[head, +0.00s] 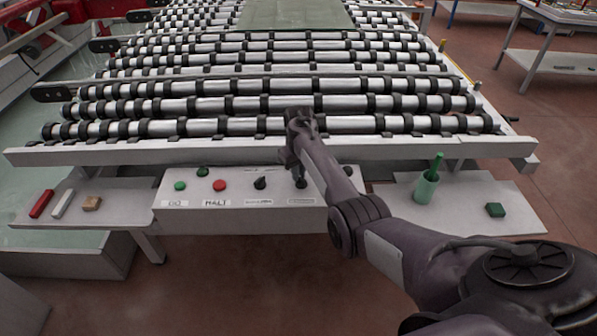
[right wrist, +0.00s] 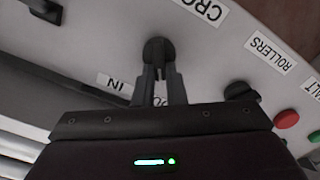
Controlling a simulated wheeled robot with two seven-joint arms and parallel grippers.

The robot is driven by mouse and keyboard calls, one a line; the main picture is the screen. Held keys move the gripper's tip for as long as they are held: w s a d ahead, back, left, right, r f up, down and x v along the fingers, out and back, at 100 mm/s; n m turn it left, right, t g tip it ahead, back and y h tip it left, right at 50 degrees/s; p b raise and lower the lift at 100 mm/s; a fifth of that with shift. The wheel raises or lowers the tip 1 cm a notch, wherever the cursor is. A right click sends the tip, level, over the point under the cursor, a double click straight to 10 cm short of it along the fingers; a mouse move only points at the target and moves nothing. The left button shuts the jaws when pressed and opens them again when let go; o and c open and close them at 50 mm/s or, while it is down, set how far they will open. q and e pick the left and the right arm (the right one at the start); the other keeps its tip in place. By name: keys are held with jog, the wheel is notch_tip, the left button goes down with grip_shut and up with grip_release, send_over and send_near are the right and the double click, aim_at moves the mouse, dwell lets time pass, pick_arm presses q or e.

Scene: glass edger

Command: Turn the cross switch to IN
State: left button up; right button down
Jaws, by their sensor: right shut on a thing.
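The cross switch is a black round knob on the pale control panel (head: 235,204); in the right wrist view its dark knob (right wrist: 157,49) sits below the cut-off "CRO" label. My right gripper (right wrist: 160,78) has its two fingers closed on either side of this knob. An "IN" label (right wrist: 113,90) lies to the left of the fingers, and another label between them is mostly hidden. I cannot tell clearly which way the knob points. In the head view my right gripper (head: 298,160) covers much of the switch. My left gripper is not in view.
Beside the switch are the black rollers knob (head: 260,183), a red halt button (head: 219,185) and a green button (head: 180,186). The roller conveyor (head: 270,85) stands behind.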

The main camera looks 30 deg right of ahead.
jog(key=m+p, duration=0.1)
jog(key=m, duration=0.1)
jog(key=shift+d+r+m, duration=0.1)
jog(key=shift+m, duration=0.3)
jog(key=m, duration=0.3)
jog(key=m+p, duration=0.1)
jog(key=shift+s+d, duration=0.15)
jog(key=shift+d, duration=0.1)
jog(key=m, duration=0.6)
jog(key=shift+s+d+m+p, duration=0.25)
jog(key=shift+m+p, duration=0.05)
jog(key=shift+p, duration=0.05)
jog(key=c, duration=1.5)
grip_release()
notch_tip(320, 180, up, 8)
jog(key=shift+f, duration=0.25)
